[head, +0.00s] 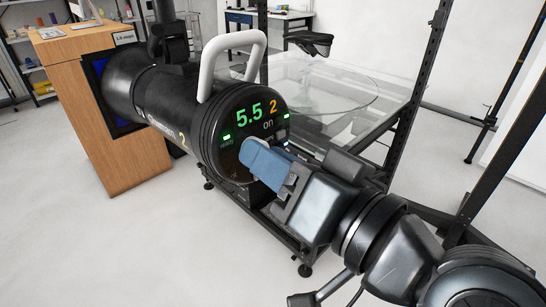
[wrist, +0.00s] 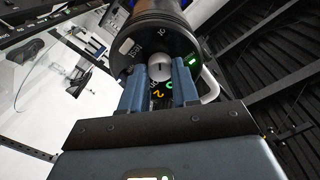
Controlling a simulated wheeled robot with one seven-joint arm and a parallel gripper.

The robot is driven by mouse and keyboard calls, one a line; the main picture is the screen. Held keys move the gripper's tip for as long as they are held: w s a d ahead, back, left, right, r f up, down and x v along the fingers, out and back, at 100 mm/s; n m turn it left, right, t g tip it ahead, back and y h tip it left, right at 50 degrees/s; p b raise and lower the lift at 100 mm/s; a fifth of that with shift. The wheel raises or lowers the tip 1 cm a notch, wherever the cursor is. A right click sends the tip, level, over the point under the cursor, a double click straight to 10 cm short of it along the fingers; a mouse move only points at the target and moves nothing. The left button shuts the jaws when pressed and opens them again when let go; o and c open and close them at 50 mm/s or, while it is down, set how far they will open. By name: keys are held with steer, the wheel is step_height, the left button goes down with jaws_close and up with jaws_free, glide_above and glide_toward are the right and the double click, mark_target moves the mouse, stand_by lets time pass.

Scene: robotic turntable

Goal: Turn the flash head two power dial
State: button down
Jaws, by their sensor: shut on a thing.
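Flash head two (head: 175,110) is a black cylinder with a white handle on top. Its round rear panel shows a green "5.5", an orange "2", "on" and a green "ready" light. My gripper (head: 258,160) reaches the lower part of this panel from the right and covers the dial in the head view. In the wrist view the power dial (wrist: 159,69) is a grey-white knob with a dark mark, between the two blue fingers of my gripper (wrist: 160,80). The fingers are shut on the dial. The panel's display is partly hidden behind them.
A glass turntable (head: 345,90) in a black metal frame stands behind the flash head. A wooden cabinet (head: 105,100) is at the left. A black upright post (head: 410,110) rises close behind my arm. The pale floor (head: 110,250) at front left is clear.

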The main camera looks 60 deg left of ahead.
steer(key=c, duration=0.8)
jaws_free()
steer(key=shift+w+d+r+b, duration=0.1)
steer(key=shift+w+d+b, duration=0.2)
steer(key=shift+d, duration=1)
steer(key=shift+w+d+f+b, duration=0.15)
steer(key=shift+d+b, duration=0.25)
steer(key=shift+d, duration=0.9)
steer(key=shift+w+d+r+b, duration=0.2)
steer(key=shift+d+b, duration=0.15)
steer(key=shift+d, duration=0.95)
